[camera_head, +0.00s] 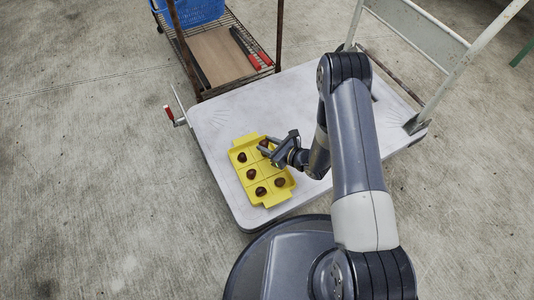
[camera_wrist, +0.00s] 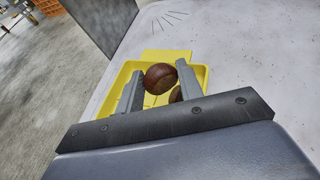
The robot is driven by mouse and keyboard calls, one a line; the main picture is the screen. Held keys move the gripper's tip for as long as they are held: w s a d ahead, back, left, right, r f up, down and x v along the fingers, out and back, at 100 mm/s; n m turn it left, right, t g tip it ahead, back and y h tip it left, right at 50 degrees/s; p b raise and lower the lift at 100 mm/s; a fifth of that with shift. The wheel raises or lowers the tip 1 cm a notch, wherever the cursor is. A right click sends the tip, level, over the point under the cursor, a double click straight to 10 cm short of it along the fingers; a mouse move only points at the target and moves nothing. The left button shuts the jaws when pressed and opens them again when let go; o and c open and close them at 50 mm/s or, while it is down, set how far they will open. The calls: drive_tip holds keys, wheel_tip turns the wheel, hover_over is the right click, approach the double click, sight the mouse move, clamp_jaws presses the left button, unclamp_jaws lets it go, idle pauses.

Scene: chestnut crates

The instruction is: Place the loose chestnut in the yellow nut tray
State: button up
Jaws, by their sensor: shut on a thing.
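The yellow nut tray (camera_head: 266,197) lies on the grey platform and is split into compartments, several of them holding chestnuts. My gripper (camera_head: 269,146) is over the tray's far right part, shut on a chestnut (camera_head: 263,144). In the wrist view the held chestnut (camera_wrist: 159,77) is brown and round, between the two fingers of my gripper (camera_wrist: 158,80), with the yellow tray (camera_wrist: 167,55) behind and below it. Another chestnut (camera_wrist: 175,95) shows partly behind the right finger. I cannot tell whether the held chestnut touches the tray floor.
The grey platform (camera_head: 222,121) has free room around the tray, with a white handle frame (camera_head: 455,85) at its right. A wire cart (camera_head: 215,50) with a blue crate (camera_head: 190,10) and red-handled tools (camera_head: 255,60) stands behind. A red-handled lever (camera_head: 169,113) sits by the platform's left edge.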

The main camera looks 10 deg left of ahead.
drive_tip(key=shift+f+b, duration=0.7)
drive_tip(key=shift+f, duration=1.15)
drive_tip(key=shift+f+b, duration=0.35)
drive_tip(key=o, duration=1)
drive_tip(key=shift+c, duration=0.2)
drive_tip(key=shift+r+p, duration=0.5)
drive_tip(key=p+v, duration=0.3)
drive_tip(key=v, duration=0.9)
drive_tip(key=shift+w+f, duration=0.1)
drive_tip(key=shift+f, duration=0.05)
